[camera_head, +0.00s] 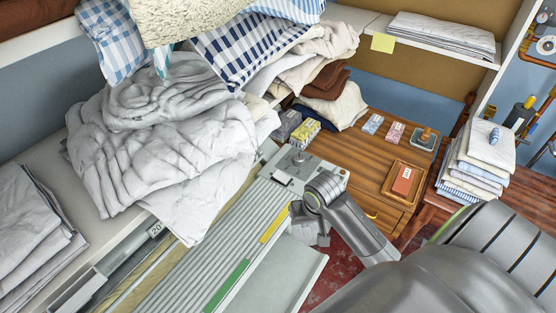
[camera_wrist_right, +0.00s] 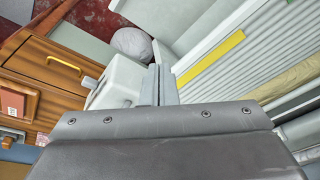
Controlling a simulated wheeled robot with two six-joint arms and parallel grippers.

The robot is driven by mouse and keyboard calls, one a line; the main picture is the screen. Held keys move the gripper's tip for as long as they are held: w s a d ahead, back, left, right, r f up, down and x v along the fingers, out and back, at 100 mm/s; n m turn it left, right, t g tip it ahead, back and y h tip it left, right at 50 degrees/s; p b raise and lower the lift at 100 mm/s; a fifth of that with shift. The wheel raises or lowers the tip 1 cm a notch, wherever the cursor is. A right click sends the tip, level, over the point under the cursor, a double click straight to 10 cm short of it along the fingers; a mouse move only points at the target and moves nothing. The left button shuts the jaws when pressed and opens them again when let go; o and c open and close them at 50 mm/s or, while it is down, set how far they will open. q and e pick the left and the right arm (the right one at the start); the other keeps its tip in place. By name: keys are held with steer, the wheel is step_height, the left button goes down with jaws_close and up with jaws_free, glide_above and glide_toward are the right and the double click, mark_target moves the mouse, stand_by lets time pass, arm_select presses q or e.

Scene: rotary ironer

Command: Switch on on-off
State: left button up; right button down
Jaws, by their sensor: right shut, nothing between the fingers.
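The ironer's grey control panel (camera_head: 318,168) is at the far end of its ribbed bed in the head view, with small dark controls on top. Which one is the on-off control is too small to tell. My right arm reaches in from the right, its wrist bent over the near edge of the panel; its fingertips cannot be made out there. In the right wrist view, my right gripper (camera_wrist_right: 158,85) is shut and empty, in front of the pale end housing (camera_wrist_right: 115,82). Whether it touches is unclear. My left gripper is not in view.
A wooden cabinet (camera_head: 355,150) with a tray holding a red item (camera_head: 402,181) stands right of the panel. Crumpled white linen (camera_head: 165,140) is heaped on the left. Small boxes (camera_head: 305,130) sit just behind the panel. Folded linens (camera_head: 480,155) are stacked at right.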

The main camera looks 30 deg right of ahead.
steer(key=w+d+r+m, duration=0.3)
steer(key=w+r+m, duration=0.1)
steer(key=w+r, duration=0.5)
steer(key=w+d+r+m+g+y, duration=0.1)
steer(key=w+d+r+m, duration=0.3)
steer(key=w+r, duration=0.6)
steer(key=shift+w+d+r+m, duration=0.2)
steer(key=shift+d+r+m, duration=0.05)
steer(key=shift+r+m, duration=0.3)
steer(key=b, duration=0.9)
glide_toward(277, 174)
steer(key=f, duration=0.2)
steer(key=f+p, duration=0.1)
steer(key=f, duration=0.1)
steer(key=w+f, duration=0.1)
steer(key=f, duration=0.1)
steer(key=shift+w+a+f+p, duration=0.15)
steer(key=shift+f+p, duration=0.25)
